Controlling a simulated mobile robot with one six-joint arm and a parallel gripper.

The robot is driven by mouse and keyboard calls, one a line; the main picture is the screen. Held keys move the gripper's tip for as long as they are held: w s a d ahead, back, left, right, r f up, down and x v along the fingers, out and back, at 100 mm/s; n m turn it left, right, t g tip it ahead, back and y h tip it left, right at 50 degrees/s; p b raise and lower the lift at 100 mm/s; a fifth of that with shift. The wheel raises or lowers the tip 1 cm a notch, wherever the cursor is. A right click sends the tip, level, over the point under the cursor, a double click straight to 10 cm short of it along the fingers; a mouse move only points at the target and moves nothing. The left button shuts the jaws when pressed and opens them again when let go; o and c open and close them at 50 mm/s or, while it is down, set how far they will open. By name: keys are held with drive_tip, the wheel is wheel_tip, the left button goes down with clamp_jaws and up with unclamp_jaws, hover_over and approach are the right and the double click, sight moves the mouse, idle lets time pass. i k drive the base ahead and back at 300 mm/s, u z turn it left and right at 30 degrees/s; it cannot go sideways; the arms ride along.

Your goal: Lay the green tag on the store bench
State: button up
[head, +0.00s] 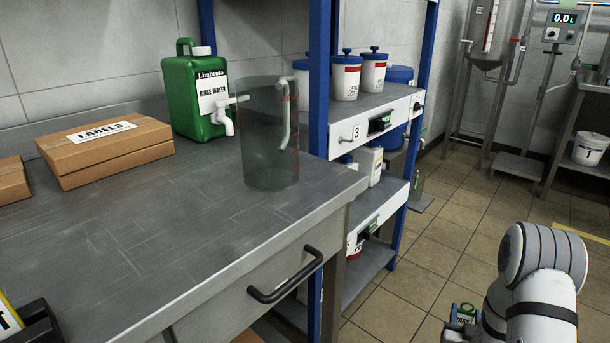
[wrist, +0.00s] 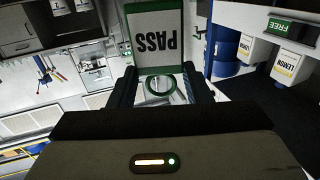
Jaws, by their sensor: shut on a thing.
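The green tag (wrist: 156,30) is a white card with a green border and the word PASS, upside down in the wrist view. A green ring hangs from it between my jaws. My gripper (wrist: 161,86) is shut on the tag. In the head view the tag (head: 466,311) shows small at the bottom right, at my gripper (head: 461,326), partly cut off by the frame edge. A grey steel bench (head: 190,215) fills the left of the head view; no sign names it as the store bench. My gripper is to its right, apart from it.
On the bench stand a cardboard labels box (head: 110,150), a green rinse water canister (head: 185,100) and a clear cylinder (head: 268,140). The bench's front middle is bare. A blue-post shelf (head: 320,80) with white tubs adjoins it. Tiled floor (head: 425,255) lies open to the right.

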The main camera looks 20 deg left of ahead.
sight(102, 276)
drive_tip(key=u, duration=0.1)
drive_tip(key=k, duration=2.6)
drive_tip(key=u, duration=0.6)
drive_tip(key=i, duration=1.05)
drive_tip(key=z, duration=0.05)
